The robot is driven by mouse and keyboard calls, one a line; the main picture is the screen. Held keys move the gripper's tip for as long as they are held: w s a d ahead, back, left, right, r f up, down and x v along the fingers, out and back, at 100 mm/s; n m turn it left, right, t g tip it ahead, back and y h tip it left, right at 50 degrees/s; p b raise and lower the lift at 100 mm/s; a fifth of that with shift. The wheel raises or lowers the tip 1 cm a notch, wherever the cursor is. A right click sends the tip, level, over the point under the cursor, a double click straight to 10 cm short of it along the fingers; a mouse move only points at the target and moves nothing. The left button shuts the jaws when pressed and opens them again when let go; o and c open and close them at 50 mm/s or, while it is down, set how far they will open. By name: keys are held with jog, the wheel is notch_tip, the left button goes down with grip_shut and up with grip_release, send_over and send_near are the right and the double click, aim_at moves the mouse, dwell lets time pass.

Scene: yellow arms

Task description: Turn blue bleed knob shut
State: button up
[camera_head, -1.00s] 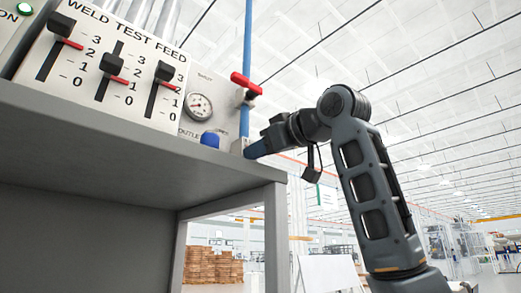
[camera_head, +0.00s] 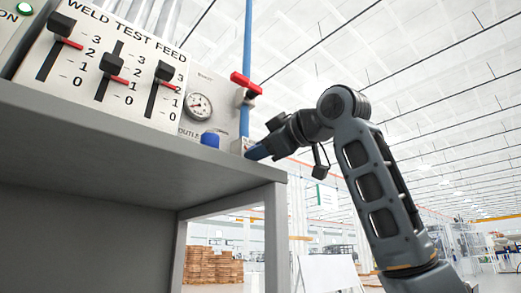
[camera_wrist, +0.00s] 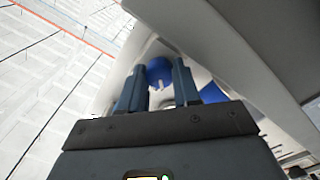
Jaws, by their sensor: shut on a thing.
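In the wrist view a round blue knob (camera_wrist: 159,70) with a small pale mark sits between the two fingertips of my gripper (camera_wrist: 159,78). My gripper is shut on this knob. In the head view my gripper (camera_head: 254,153) reaches in from the right at the bench panel's right end, below the red-handled valve, and the knob it holds is hidden there. Another blue knob (camera_head: 210,139) stands on the panel left of my gripper. A blue part (camera_wrist: 212,92) also shows beside the right finger in the wrist view.
A red valve handle (camera_head: 245,83) on a blue pipe (camera_head: 247,40) is just above my gripper. A round gauge (camera_head: 198,106) and a panel with three sliders (camera_head: 110,70) are to the left. The grey bench (camera_head: 120,135) runs below. Open room lies right.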

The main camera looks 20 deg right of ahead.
jog(key=o, duration=1.1)
jog(key=shift+c, duration=0.2)
jog(key=b+v, duration=0.2)
jog(key=v, duration=0.5)
jog(key=shift+s+b, duration=0.3)
jog(key=shift+s, duration=0.05)
jog(key=shift+d, duration=0.1)
